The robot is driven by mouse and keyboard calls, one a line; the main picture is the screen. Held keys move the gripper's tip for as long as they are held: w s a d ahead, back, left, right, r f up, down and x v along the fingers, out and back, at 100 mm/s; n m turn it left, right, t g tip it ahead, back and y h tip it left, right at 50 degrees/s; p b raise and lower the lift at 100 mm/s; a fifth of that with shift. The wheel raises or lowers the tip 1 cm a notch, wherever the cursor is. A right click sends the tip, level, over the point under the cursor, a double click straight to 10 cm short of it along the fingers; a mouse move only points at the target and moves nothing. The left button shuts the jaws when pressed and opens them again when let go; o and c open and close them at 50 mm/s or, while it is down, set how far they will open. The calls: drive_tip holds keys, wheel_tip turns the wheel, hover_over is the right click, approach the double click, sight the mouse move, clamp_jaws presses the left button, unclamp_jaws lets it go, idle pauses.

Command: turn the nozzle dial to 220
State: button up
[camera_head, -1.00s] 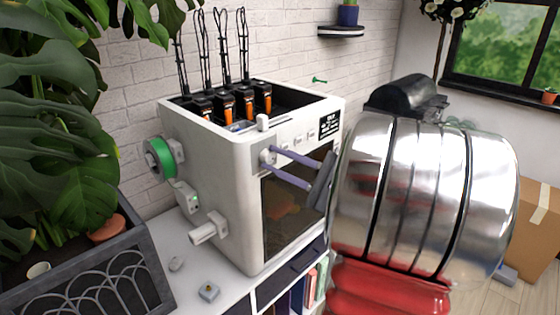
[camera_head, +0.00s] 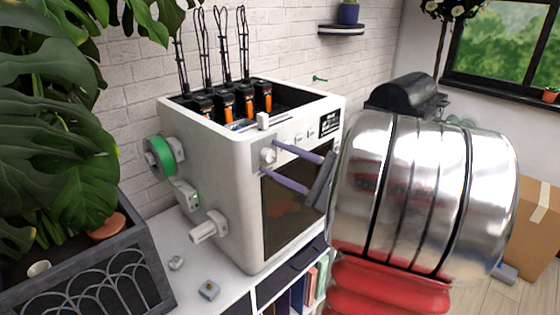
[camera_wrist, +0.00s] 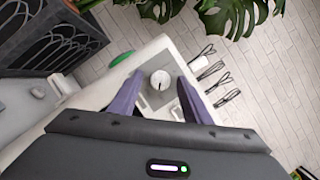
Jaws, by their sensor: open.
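The white 3D printer (camera_head: 222,165) stands on the white counter. A round, light dial (camera_head: 268,156) sits at the left end of its front panel. My gripper (camera_head: 270,157) is open, its purple fingers on either side of this dial. In the wrist view, the dial (camera_wrist: 160,80) lies between the spread fingertips of my gripper (camera_wrist: 160,78), with a gap on both sides. A short dark mark shows on its face. Numbers around it are too small to read.
Smaller knobs and a black display (camera_head: 330,124) are right of the dial. A green spool (camera_head: 161,157) is on the printer's left side. A planter (camera_head: 90,275) with a large plant stands at left. Small items lie on the counter (camera_head: 238,285).

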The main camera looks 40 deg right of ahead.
drive_tip(key=v, duration=1.4)
drive_tip(key=shift+w, duration=0.15)
